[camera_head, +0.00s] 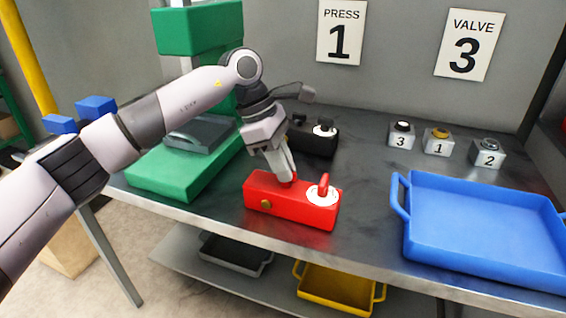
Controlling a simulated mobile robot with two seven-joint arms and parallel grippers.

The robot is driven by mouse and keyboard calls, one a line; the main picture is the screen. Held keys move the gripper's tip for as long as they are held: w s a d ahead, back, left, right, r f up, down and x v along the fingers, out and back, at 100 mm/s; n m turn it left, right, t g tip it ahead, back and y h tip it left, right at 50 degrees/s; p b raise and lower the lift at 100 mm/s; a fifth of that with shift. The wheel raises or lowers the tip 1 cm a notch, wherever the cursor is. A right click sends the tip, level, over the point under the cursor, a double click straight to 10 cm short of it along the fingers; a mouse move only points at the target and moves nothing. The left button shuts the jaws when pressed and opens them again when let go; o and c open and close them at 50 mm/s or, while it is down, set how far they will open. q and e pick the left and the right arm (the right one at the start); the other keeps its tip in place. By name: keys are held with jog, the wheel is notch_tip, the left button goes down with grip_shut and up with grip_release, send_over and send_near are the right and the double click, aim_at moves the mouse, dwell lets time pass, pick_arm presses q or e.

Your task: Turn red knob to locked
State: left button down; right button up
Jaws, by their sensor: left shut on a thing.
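A red box (263,199) sits near the front edge of the bench. A red knob (324,185) stands upright on a round white dial (316,198) at the right of its top. The dial's marks are too small to read. A round brass-coloured part is on the box's front. My left gripper (287,180) points down at the left part of the box top, left of the knob and apart from it. It is shut on a small red top part of the box, mostly hidden by the fingers. My right gripper is not in view.
A black box (318,144) with a similar white dial stands behind. A green press (165,178) is at the left, a blue tray (485,235) at the right. Numbered grey blocks (437,147) stand at the back right. Bench between red box and tray is clear.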

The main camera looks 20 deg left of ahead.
pick_arm(q)
jog(key=shift+m+g, duration=0.3)
jog(key=shift+m, duration=0.3)
jog(key=c, duration=1.2)
grip_release()
jog(key=shift+o, duration=0.2)
jog(key=v, duration=0.7)
